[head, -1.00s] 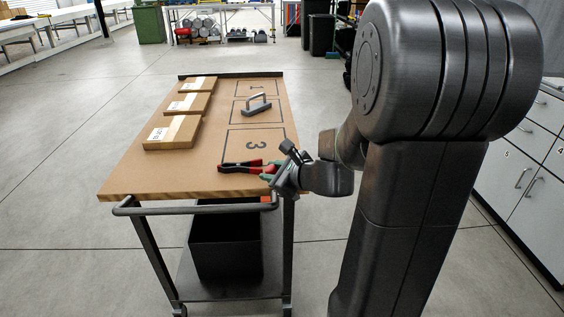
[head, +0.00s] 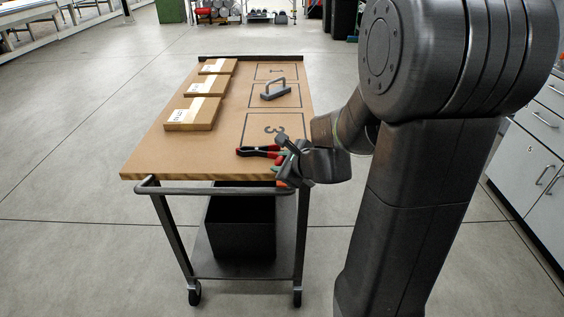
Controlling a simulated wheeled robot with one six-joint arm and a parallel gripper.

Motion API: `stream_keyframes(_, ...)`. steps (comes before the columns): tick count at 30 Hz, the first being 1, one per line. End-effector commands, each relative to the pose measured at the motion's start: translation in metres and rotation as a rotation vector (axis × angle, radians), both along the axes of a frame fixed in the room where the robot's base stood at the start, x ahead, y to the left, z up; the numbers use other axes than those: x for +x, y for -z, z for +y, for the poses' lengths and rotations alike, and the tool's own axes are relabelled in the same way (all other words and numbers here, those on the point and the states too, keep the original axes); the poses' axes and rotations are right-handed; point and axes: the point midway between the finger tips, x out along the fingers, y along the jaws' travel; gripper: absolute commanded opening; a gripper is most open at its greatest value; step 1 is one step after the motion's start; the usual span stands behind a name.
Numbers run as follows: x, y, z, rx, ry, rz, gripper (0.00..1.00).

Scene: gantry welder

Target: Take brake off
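A cart with a brown wooden top (head: 165,150) stands in front of me, with a grey push handle (head: 215,189) along its near edge. A small orange part (head: 282,184), which may be the brake lever, shows at the right end of that edge, partly hidden by my gripper. My gripper (head: 284,160) is at the near right corner of the cart, close to this part; I cannot tell if it touches. Its fingers are small and overlap green and red shapes, so their opening is unclear. Two casters (head: 195,293) show below; no brake on them can be made out.
Red and black pliers (head: 257,151) lie beside my gripper on the cart top. A grey handle-shaped piece (head: 275,90) lies farther back, and three flat cartons (head: 193,113) lie along the left. A black bin (head: 240,228) sits on the lower shelf. Drawers (head: 540,125) stand at right; floor at left is clear.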

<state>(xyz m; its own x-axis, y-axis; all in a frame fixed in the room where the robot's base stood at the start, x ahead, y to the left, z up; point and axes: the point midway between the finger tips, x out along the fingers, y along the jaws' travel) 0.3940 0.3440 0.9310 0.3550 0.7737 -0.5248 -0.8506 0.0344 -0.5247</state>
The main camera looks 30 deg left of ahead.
Motion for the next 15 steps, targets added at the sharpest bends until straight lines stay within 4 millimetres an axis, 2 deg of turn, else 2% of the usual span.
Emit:
stream_keyframes(1,-0.0001,0.0005,-0.0002,0.0,0.001,0.001,0.39)
stream_keyframes(3,0.0,0.0004,-0.0001,0.0,0.001,0.001,0.48)
stream_keyframes(11,0.0,-0.0005,-0.0006,0.0,0.001,-0.001,0.48)
stream_keyframes(15,-0.0025,-0.0066,-0.0072,0.001,0.001,-0.003,0.48)
